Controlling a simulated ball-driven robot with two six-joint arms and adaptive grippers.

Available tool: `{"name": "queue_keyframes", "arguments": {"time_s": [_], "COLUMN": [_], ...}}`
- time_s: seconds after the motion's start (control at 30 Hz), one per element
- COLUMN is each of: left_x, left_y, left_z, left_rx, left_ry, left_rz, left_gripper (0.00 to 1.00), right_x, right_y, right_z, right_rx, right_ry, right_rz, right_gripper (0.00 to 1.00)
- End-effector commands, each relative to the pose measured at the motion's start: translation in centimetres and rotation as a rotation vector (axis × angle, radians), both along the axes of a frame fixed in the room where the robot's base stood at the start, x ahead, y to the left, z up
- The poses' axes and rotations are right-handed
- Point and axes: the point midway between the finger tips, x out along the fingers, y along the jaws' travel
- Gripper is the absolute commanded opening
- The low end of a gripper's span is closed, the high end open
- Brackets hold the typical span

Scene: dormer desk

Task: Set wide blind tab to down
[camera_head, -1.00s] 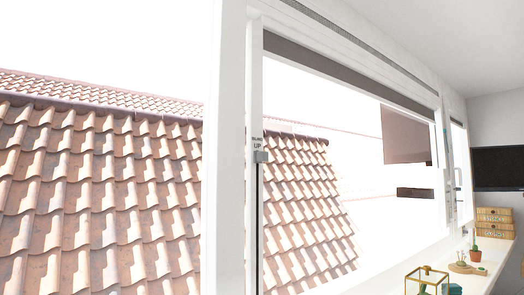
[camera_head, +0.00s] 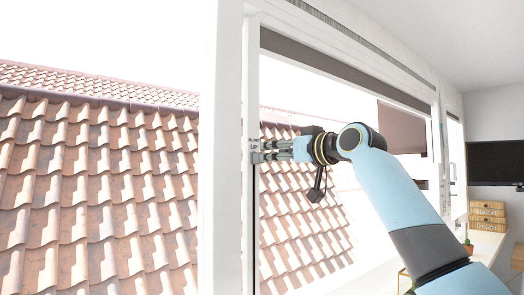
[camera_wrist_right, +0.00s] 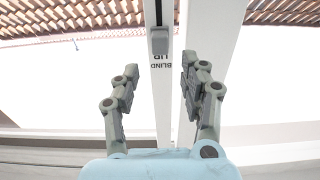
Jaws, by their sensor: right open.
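The blind tab (camera_wrist_right: 158,40) is a small grey block on a dark vertical track of the white window frame. In the right wrist view it sits beside an upside-down label (camera_wrist_right: 161,60) reading "BLIND UP". My right gripper (camera_head: 256,151) has reached the frame at the tab's height, and its fingers hide most of the tab in the head view. In the right wrist view the gripper (camera_wrist_right: 158,72) is open, one finger on each side of the track. The tab lies just past the fingertips, and nothing is held. My left gripper is not in view.
The dark rolled blind (camera_head: 340,72) runs along the top of the window. Tiled roofs show outside. A white sill (camera_head: 486,243) at the right carries wooden boxes (camera_head: 487,214). A dark screen (camera_head: 495,162) hangs on the far wall. The track below the gripper is clear.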

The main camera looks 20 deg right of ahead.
Motion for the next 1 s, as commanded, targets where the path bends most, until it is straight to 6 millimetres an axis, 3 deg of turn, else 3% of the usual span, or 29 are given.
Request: {"name": "queue_keyframes", "arguments": {"time_s": [0.1, 0.3, 0.7, 1.0], "left_x": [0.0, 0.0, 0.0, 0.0], "left_y": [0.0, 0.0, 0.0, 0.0], "left_z": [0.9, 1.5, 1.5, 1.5], "left_rx": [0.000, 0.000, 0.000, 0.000], "left_ry": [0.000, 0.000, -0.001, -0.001], "left_rz": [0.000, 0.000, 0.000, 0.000], "left_gripper": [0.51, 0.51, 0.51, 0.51], "right_x": [2.3, 4.9, 5.6, 5.6], "right_y": [0.9, 1.8, 2.1, 2.0], "right_z": [0.3, 0.1, -0.1, -0.1], "right_rx": [0.003, 0.002, -0.001, -0.001], "right_ry": [0.001, 0.002, 0.001, 0.001], "right_rz": [0.001, 0.000, -0.001, -0.001], "right_gripper": [0.44, 0.44, 0.43, 0.04]}}
